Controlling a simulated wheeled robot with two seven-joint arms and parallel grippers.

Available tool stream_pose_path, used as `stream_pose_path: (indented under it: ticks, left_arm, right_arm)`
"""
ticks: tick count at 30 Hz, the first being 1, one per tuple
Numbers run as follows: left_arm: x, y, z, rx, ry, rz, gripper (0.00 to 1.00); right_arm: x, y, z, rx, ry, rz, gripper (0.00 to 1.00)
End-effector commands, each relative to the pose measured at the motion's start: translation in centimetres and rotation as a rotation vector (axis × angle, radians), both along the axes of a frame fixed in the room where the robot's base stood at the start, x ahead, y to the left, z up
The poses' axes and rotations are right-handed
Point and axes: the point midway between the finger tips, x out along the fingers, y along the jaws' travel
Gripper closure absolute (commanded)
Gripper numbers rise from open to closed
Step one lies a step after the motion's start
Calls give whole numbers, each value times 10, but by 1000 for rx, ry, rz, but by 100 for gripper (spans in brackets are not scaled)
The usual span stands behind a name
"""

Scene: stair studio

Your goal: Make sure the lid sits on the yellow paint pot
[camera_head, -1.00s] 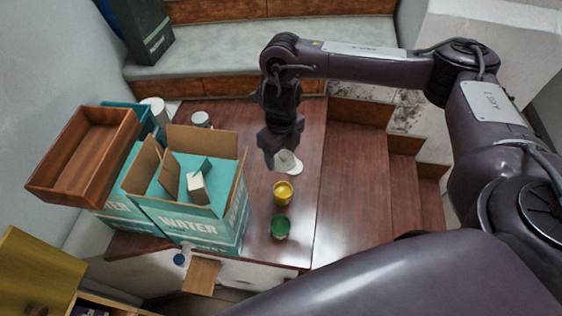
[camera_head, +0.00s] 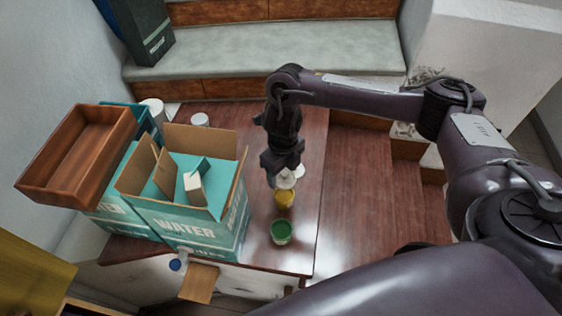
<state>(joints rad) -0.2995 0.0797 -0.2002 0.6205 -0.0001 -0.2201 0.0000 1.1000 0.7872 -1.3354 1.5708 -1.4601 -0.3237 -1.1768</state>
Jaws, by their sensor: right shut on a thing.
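The yellow paint pot (camera_head: 284,199) stands upright on the brown wooden table. My right gripper (camera_head: 283,174) points down just behind and above it. It is shut on a small white lid (camera_head: 286,183). The lid overlaps the far part of the pot's top in the picture. I cannot tell whether it touches the rim. Another white piece (camera_head: 299,171) shows just right of the gripper, partly hidden. My left gripper is not in view.
A green paint pot (camera_head: 281,232) stands in front of the yellow one. An open teal water box (camera_head: 196,221) is to the left, with a wooden tray (camera_head: 81,157) beyond it. A white pot (camera_head: 200,120) stands farther back. The table's right side is clear.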

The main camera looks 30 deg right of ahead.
Motion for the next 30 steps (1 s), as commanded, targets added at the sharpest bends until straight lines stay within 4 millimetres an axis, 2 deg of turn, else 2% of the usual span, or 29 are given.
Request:
stream_pose_path:
  ticks: [8, 24, 30]
  left_arm:
    - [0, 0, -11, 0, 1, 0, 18]
    - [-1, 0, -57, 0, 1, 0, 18]
    - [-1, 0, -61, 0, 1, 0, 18]
  right_arm:
    - [-1, 0, -14, 0, 1, -1, 61]
    - [-1, 0, -63, 0, 1, -1, 61]
    - [0, 0, -68, 0, 0, -1, 61]
